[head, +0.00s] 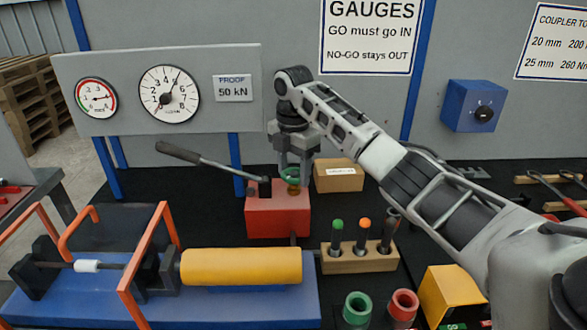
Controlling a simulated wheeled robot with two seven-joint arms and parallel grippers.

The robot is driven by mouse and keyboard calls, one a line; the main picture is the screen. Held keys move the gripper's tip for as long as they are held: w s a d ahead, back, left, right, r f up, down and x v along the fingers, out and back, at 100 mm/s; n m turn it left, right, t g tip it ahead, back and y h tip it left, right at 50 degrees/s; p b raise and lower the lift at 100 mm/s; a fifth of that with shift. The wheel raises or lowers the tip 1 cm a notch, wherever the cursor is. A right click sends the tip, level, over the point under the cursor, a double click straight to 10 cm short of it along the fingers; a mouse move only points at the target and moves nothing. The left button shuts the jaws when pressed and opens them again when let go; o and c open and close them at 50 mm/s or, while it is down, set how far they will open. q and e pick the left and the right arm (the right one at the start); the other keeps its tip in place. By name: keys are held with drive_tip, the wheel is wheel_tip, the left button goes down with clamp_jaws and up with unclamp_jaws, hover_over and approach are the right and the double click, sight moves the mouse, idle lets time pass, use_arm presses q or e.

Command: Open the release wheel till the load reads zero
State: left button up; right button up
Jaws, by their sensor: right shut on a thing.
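The large round gauge (168,93) is on the grey panel at the left. My left gripper is not in view.
The pump's long lever (215,163) slopes up left from the red block. A yellow cylinder (241,267) lies on the blue test bed (220,308), with orange guard bars (147,258) at left. A wooden gauge holder (358,261) and a cardboard box (338,176) stand close right.

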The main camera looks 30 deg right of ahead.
sight(294, 174)
drive_tip(key=n, duration=0.7)
drive_tip(key=shift+r, duration=0.15)
idle(0.6)
drive_tip(key=o, duration=1)
drive_tip(key=shift+c, duration=0.2)
wheel_tip(294, 174, up, 16)
